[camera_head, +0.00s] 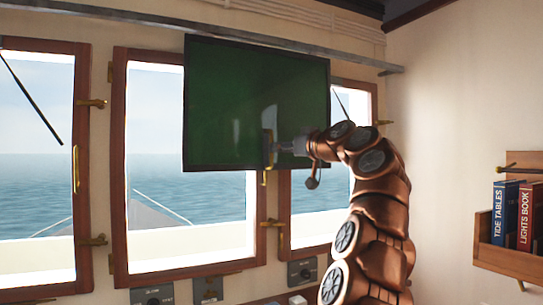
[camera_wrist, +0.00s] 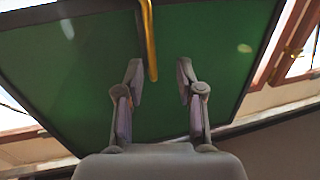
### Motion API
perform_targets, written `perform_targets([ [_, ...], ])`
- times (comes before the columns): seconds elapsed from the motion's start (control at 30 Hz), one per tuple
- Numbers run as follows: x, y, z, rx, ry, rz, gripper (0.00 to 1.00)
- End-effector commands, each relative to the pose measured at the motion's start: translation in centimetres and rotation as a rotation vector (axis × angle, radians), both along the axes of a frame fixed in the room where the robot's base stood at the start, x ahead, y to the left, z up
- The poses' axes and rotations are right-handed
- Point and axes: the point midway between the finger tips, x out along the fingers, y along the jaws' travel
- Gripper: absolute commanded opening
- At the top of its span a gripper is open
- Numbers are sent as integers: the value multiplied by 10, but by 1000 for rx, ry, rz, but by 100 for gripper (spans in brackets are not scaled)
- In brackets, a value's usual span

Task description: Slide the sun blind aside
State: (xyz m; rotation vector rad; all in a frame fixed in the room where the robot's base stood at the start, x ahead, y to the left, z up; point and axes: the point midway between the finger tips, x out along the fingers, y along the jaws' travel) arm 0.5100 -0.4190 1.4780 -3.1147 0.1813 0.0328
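The sun blind (camera_head: 225,90) is a dark green panel with a black frame. It hangs from a rail across the upper parts of the middle and right windows. A vertical brass handle (camera_head: 265,160) is on its lower right part. In the wrist view the blind (camera_wrist: 75,75) fills most of the picture and the handle (camera_wrist: 149,35) comes down from the top edge. My gripper (camera_wrist: 160,78) is open, its two fingers apart. The handle's lower end shows between them, closer to the left finger. In the head view my gripper (camera_head: 275,149) is at the handle; contact cannot be told.
The metal rail (camera_head: 150,32) runs above the windows. Brass window fittings (camera_head: 92,102) stick out from the wooden frames. Control boxes (camera_head: 152,295) sit below the windows. A book shelf (camera_head: 510,262) is on the right wall. The rail is clear left of the blind.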

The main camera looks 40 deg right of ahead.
Motion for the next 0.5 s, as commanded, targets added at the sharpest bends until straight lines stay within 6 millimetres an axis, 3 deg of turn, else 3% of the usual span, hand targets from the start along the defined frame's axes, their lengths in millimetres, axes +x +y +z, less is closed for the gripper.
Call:
perform_targets([
  [0.17,-6,-12,5,-22,-21,-26,37],
  [0.5,36,-17,6,-20,-16,-23,37],
])
